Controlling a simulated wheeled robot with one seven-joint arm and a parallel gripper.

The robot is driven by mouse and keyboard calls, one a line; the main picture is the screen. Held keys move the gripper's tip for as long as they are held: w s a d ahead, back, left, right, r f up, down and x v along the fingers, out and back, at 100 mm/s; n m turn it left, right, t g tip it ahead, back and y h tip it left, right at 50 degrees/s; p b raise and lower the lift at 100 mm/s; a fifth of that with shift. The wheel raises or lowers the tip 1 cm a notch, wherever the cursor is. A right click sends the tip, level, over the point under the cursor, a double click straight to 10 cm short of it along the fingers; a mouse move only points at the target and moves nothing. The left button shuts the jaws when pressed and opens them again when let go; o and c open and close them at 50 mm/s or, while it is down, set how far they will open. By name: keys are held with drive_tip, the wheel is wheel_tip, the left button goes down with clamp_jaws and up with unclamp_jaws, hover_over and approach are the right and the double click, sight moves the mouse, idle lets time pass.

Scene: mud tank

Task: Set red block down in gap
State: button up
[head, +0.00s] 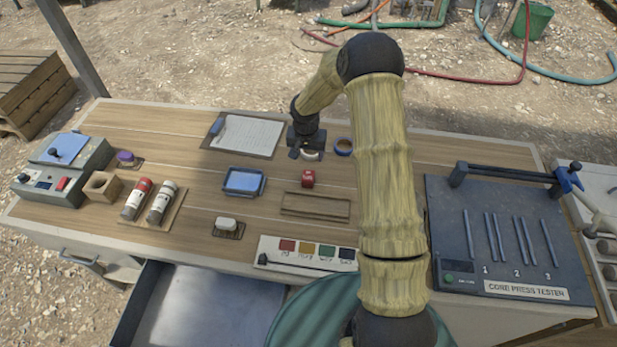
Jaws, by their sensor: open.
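The small red block (308,178) sits on the wooden bench top, behind an empty shallow rectangular wooden frame (315,206). It seems to have a pale mark on its front. My gripper (307,153) is open, behind the red block and apart from it in the picture, beside a small white round item (311,155) that it partly hides. Its height above the bench is hard to tell. I cannot tell for certain which space is the gap.
A blue tray (244,182), a clipboard (246,134) and a white block on a dark mat (228,223) lie to the left. A colour-swatch strip (306,252) lies at the front edge. The core press tester (505,235) stands at right. A drawer (180,305) is open.

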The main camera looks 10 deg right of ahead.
sight(308, 175)
drive_tip(key=f, duration=0.2)
drive_tip(key=f+p, duration=0.1)
drive_tip(key=f, duration=0.2)
drive_tip(key=w+f+p, duration=0.1)
drive_tip(key=f, duration=0.2)
drive_tip(key=shift+d, duration=0.25)
drive_tip(key=shift+p, duration=0.3)
drive_tip(key=shift+f+p, duration=0.55)
drive_tip(key=shift+p, duration=0.05)
drive_tip(key=shift+w+f+p, duration=0.2)
drive_tip(key=shift+f+p, duration=0.7)
drive_tip(key=shift+f, duration=1.1)
drive_tip(key=c, duration=1.1)
drive_tip(key=shift+c, duration=0.2)
